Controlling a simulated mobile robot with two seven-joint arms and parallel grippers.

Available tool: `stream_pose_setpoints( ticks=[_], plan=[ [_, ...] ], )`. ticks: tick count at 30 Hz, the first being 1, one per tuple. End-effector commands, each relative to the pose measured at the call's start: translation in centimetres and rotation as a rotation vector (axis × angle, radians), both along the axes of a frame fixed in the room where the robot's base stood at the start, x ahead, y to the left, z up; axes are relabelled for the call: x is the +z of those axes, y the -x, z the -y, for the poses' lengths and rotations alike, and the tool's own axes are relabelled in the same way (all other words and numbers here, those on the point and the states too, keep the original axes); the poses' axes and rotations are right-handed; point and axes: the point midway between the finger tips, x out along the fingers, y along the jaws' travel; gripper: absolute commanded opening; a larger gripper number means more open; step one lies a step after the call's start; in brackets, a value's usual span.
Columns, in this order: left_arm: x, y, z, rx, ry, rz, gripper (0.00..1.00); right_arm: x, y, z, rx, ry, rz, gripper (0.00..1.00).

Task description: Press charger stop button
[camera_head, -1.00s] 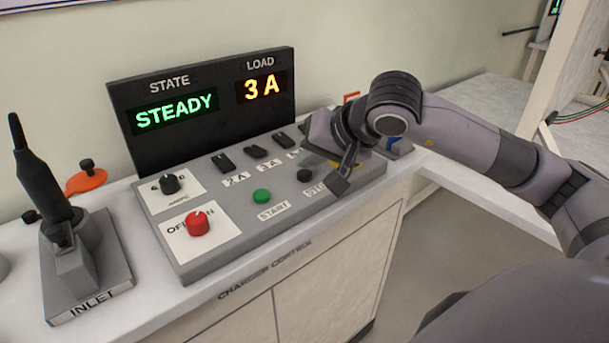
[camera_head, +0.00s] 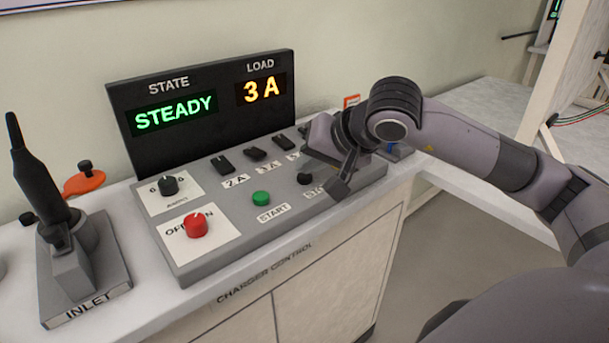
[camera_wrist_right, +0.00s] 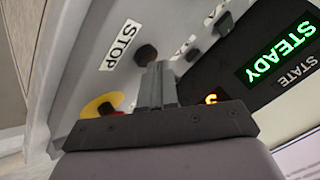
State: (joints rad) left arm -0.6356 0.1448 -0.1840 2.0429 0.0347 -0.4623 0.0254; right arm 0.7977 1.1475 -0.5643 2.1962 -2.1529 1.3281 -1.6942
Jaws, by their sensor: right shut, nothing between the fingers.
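The black stop button (camera_head: 304,178) is on the sloped charger control panel (camera_head: 215,262), right of the green START button (camera_head: 261,198). Its STOP label (camera_head: 313,191) is partly covered by my right gripper (camera_head: 336,188). In the right wrist view, the black button (camera_wrist_right: 146,53) shows beside the full STOP label (camera_wrist_right: 120,45). The shut, empty fingers of the right gripper (camera_wrist_right: 156,68) point at the panel close to the button. I cannot tell whether they touch it. The display (camera_head: 205,108) reads STEADY and 3 A. My left gripper is not in view.
A red knob (camera_head: 196,225) and a black knob (camera_head: 168,185) are on the panel's left. Black switches (camera_head: 255,154) line its back. A yellow-ringed red control (camera_wrist_right: 98,106) is near the fingers. The inlet holder (camera_head: 85,275) stands at left.

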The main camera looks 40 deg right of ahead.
Motion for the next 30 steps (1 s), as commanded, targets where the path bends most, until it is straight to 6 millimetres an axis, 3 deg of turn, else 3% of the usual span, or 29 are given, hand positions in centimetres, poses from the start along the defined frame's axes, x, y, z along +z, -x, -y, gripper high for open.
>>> stream_pose_setpoints(
  ticks=[19, 30],
  plan=[
    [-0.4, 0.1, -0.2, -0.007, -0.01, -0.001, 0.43, -0.4, 0.0, 0.0, 0.0, 0.0, -0.003, 0.0],
    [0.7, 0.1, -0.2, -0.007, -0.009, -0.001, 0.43, 1.4, 0.0, 0.0, 0.0, 0.0, 0.0, 0.0]
  ],
)
